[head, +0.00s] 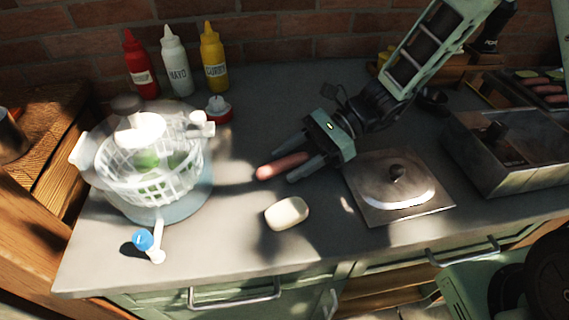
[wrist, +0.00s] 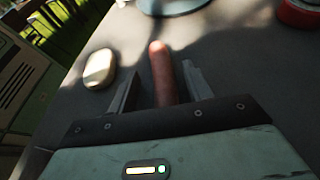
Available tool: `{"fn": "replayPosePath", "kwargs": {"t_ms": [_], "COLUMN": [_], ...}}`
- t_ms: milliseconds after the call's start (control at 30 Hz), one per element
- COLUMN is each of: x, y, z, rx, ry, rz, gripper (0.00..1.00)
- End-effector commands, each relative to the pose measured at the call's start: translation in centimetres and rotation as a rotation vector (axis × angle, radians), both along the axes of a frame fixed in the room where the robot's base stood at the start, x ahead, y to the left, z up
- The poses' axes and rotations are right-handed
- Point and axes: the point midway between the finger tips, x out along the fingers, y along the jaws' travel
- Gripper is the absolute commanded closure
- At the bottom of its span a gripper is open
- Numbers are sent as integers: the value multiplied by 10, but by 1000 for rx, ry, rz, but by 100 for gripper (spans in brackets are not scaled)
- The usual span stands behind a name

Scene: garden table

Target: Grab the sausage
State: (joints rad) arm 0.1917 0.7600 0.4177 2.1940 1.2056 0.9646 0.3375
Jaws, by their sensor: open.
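A reddish-brown sausage (head: 282,166) lies on the grey counter (head: 240,235) in the middle of the head view. My gripper (head: 288,168) is open and low over the counter, with a finger on either side of the sausage. The wrist view shows the sausage (wrist: 162,72) between the two open fingers (wrist: 160,88), with its far end reaching beyond the fingertips. Gaps show between the sausage and the fingers. The near end of the sausage is hidden by the gripper body.
A pale oval bun or soap-like piece (head: 287,213) lies just in front. A salad spinner (head: 150,165) stands left, a metal lid on a square plate (head: 398,190) right. Red (head: 140,65), white (head: 176,62) and yellow (head: 214,58) bottles stand behind. A grill box (head: 510,150) is far right.

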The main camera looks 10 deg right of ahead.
Motion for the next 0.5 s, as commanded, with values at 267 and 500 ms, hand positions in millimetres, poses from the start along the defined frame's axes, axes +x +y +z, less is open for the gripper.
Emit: {"fn": "replayPosePath", "kwargs": {"t_ms": [267, 500], "x": [0, 0], "y": [0, 0], "z": [0, 0], "rx": [0, 0], "ry": [0, -1], "rz": [0, 1], "gripper": [81, 99]}}
